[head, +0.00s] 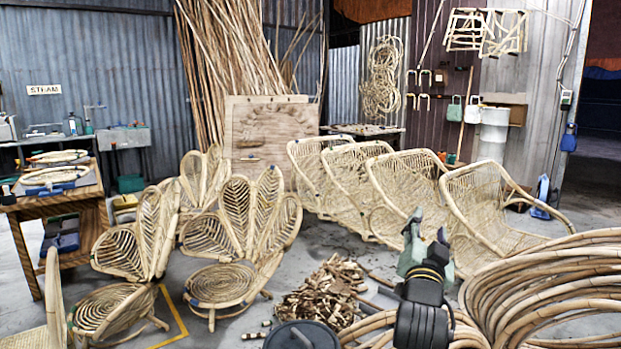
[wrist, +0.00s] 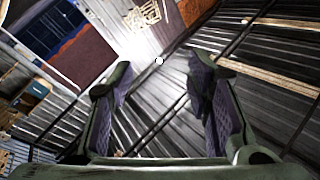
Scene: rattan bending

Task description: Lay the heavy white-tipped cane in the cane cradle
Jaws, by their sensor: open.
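My gripper (head: 426,238) points upward in the head view, in front of the row of rattan chairs. In the wrist view my gripper (wrist: 158,78) is open, with nothing between its two fingers. That view faces the corrugated walls and roof. I cannot make out a heavy white-tipped cane as a separate piece in either view. I cannot make out the cane cradle for sure either. A tall bundle of long canes (head: 215,60) leans against the back wall, and its lower ends are hidden behind a wooden board.
Coiled rattan (head: 560,285) fills the lower right, beside my arm. A pile of wood scraps (head: 325,290) and a dark round lid (head: 300,336) lie at the front. Rattan chairs (head: 485,215) stand behind my gripper. A wooden bench (head: 62,200) stands at left. Some floor is clear mid-picture.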

